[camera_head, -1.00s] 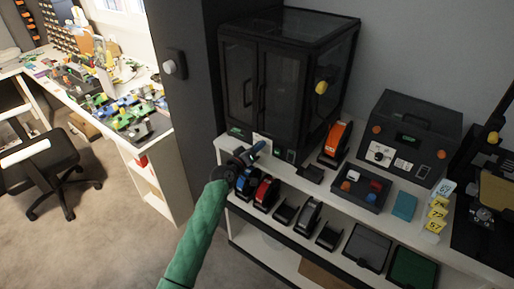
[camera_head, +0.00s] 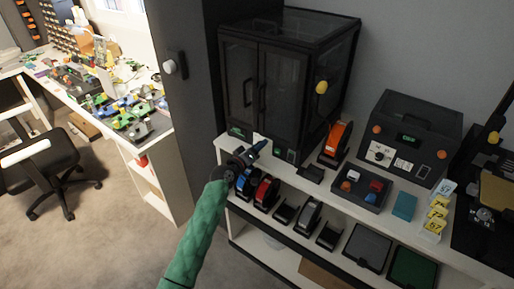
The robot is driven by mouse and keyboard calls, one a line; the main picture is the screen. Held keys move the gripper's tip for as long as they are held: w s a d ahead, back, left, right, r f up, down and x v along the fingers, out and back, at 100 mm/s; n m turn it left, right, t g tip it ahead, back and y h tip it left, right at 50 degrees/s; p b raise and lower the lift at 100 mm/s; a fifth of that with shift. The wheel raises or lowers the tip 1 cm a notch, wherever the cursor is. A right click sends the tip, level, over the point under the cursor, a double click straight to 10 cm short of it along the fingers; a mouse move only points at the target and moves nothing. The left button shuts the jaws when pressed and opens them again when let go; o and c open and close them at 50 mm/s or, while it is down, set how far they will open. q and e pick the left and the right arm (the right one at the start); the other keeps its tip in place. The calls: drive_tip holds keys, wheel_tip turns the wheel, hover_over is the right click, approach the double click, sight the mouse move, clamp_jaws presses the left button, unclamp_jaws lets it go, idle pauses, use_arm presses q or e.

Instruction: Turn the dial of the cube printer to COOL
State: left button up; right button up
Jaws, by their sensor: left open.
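A large black glass-doored cabinet (camera_head: 285,85) stands on the white bench, with small dark panels along its lower front edge. To its right is a dark box-shaped machine (camera_head: 425,125) with a white panel, a round dial (camera_head: 378,153) and a small display with green characters. I cannot tell which of them is the cube printer; the dial's markings are too small to read. My left gripper (camera_head: 252,154), on a green-sleeved arm, is open just in front of the cabinet's lower front, far left of the dial. It partly hides the panels there. My right gripper is out of view.
Several tape-dispenser-like holders (camera_head: 266,190) line the bench's front shelf. A dark tray (camera_head: 361,188) of coloured blocks and a teal block (camera_head: 404,207) lie before the box machine. Yellow numbered tags (camera_head: 437,216) stand at right. A dark column (camera_head: 185,100) rises left.

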use_arm(q)
drive_tip(key=shift+s+a+f, duration=0.1)
drive_tip(key=shift+s+a, duration=0.05)
drive_tip(key=b+v, duration=0.2)
drive_tip(key=v, duration=0.5)
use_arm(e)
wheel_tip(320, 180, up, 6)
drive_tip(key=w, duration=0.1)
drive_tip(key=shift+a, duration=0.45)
use_arm(q)
drive_tip(key=shift+s, duration=0.15)
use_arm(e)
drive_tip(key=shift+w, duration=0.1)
